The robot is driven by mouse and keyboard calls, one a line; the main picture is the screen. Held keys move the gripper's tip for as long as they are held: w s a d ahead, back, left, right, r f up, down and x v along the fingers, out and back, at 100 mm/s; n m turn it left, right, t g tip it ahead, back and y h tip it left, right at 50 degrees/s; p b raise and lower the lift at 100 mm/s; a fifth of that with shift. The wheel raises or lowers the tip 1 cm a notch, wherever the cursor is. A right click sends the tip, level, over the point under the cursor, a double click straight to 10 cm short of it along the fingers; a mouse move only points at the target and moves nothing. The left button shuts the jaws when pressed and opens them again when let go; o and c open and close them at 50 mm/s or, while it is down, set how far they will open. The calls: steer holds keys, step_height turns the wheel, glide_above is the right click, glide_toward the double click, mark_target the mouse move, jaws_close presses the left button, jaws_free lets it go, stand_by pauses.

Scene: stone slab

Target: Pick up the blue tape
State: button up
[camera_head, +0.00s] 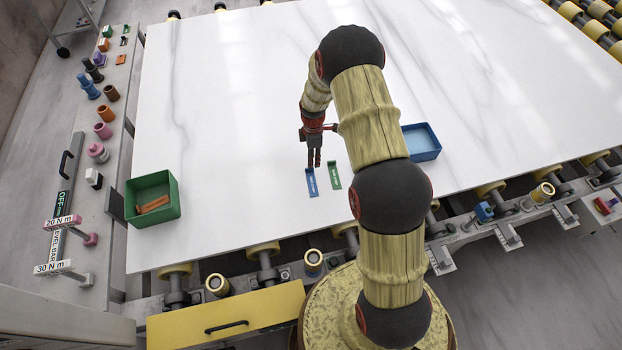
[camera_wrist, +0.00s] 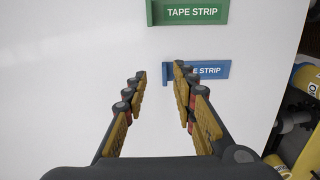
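The blue tape strip (camera_head: 312,184) lies on the white stone slab, near its front edge. It also shows in the wrist view (camera_wrist: 216,70), where its left end lies between my fingertips and my right finger covers part of its lettering. My gripper (camera_head: 314,160) is above the slab just behind the strip in the head view. In the wrist view my gripper (camera_wrist: 160,73) is open, with its fingers apart and nothing held. I cannot tell how high the fingertips are above the strip.
A green tape strip (camera_head: 335,175) lies just right of the blue one; it also shows in the wrist view (camera_wrist: 195,12). A green bin (camera_head: 177,206) holding an orange strip (camera_head: 152,204) stands left. A blue tray (camera_head: 421,155) stands right. The slab (camera_head: 230,90) is otherwise largely clear.

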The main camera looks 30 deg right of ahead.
mark_target(312, 182)
steer(key=f, duration=0.4)
steer(key=shift+s+a+f, duration=0.1)
steer(key=shift+s+f, duration=0.15)
steer(key=shift+s, duration=0.05)
steer(key=shift+c, duration=0.8)
jaws_close()
